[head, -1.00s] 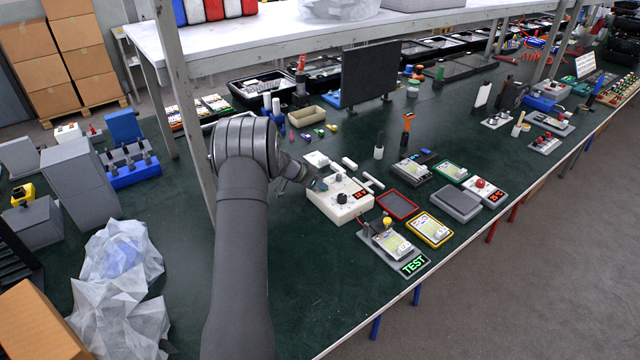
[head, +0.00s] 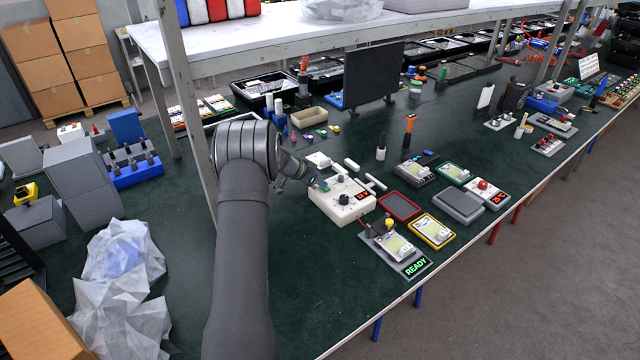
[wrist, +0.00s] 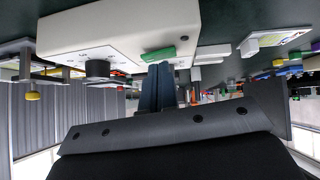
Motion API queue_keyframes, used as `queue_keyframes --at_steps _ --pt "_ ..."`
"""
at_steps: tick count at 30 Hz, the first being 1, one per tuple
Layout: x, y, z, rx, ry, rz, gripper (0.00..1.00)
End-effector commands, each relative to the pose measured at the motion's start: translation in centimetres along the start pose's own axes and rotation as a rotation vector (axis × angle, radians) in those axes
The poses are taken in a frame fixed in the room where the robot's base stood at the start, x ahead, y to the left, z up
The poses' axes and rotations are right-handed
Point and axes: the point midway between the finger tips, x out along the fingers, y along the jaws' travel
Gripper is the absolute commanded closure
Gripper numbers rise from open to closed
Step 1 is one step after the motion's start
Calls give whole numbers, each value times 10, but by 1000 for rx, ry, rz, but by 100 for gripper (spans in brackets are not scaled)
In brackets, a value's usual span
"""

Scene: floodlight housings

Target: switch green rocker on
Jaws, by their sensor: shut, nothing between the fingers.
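In the head view the rocker (head: 324,187) is a small green patch at the box's left part, close to my fingertips. My gripper (head: 317,182) is shut and empty. In the wrist view its two blue-grey fingers (wrist: 158,75) are together, with their tips right by the rocker. I cannot tell whether they touch it, or which way the rocker is tipped.
A sign reading READY (head: 416,268) lies in front of a grey fixture with a yellow-topped lever. A red-rimmed tray (head: 399,206) and a yellow-framed unit (head: 432,231) are right of the box. Bare green bench (head: 310,290) lies in front.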

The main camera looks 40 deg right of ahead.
Motion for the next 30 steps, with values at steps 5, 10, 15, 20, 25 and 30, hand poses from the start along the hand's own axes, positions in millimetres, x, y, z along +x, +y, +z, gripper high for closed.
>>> queue_keyframes --at_steps 5,10,15,20,25,30 --pt "-19 -1 -19 3 2 -2 100" --pt "-56 -1 -27 0 1 -4 100" --pt "-93 -1 -26 -1 1 -4 100" --pt "-116 -1 -26 0 1 -2 100" --pt "-126 -1 -26 0 0 -1 100" --pt "-127 0 -26 0 -1 0 100"
